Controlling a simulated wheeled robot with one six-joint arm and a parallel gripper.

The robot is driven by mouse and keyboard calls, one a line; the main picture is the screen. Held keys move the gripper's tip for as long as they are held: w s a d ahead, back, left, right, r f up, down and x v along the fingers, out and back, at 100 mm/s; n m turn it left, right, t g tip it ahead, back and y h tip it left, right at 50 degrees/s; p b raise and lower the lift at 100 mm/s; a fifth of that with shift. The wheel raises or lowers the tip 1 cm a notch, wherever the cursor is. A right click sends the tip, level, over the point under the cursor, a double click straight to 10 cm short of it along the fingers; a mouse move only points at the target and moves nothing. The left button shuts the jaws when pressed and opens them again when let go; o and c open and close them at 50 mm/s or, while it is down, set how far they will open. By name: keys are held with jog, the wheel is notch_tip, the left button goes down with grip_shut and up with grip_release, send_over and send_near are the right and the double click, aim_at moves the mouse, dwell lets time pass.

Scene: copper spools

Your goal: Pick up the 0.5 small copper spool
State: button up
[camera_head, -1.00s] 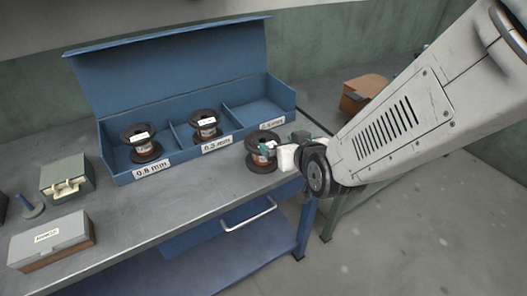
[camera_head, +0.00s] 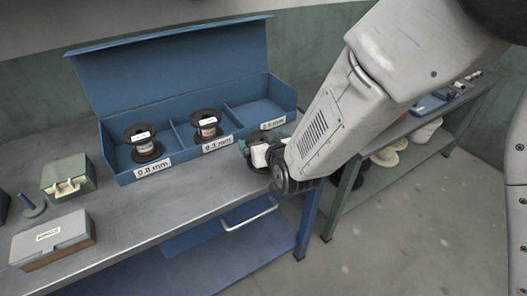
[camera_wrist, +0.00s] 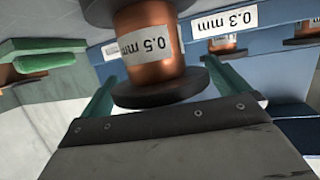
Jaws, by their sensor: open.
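The 0.5 mm copper spool (camera_wrist: 152,52) fills the upper middle of the wrist view, with dark flanges, copper winding and an upside-down "0.5 mm" label. My gripper (camera_wrist: 158,72) is open, with one green finger to the left and one to the right of the spool's near flange. I cannot tell whether either finger touches it. In the head view the gripper (camera_head: 257,150) is low at the bench's right end.
The blue box (camera_head: 165,68) holds a 0.8 mm spool (camera_head: 143,146) and a 0.3 mm spool (camera_head: 206,126); its right compartment is empty. A grey case (camera_head: 50,240) and a green box (camera_head: 68,176) stand at left. The bench's front middle is clear.

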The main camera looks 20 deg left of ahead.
jog(key=c, duration=0.9)
jog(key=shift+r, duration=0.1)
jog(key=c, duration=0.3)
jog(key=shift+c, duration=0.2)
jog(key=shift+r, duration=0.15)
